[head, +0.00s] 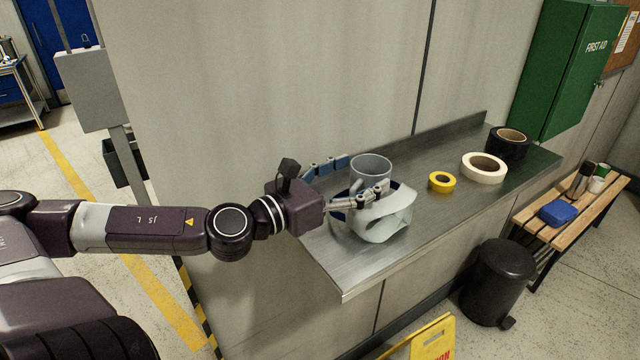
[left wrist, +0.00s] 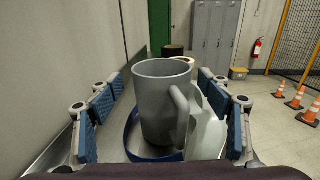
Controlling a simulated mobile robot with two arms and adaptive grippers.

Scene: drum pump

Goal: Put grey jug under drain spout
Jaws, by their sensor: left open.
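The grey jug (head: 371,167) stands upright on the steel shelf, partly hidden behind a finger of my left gripper (head: 358,178). In the left wrist view the jug (left wrist: 160,105) is between the blue-padded fingers, its handle (left wrist: 183,118) turned to the right. The left gripper is open, with gaps between the pads and the jug on both sides. I cannot tell how deep the jug sits between the fingers. The drain spout and my right gripper are not in view.
A white face shield-like item (head: 378,225) with a blue band sits close beside the jug; contact is unclear. Yellow tape (head: 441,182), white tape (head: 483,168) and black tape (head: 508,142) lie farther along the shelf (head: 350,270). The wall is behind it.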

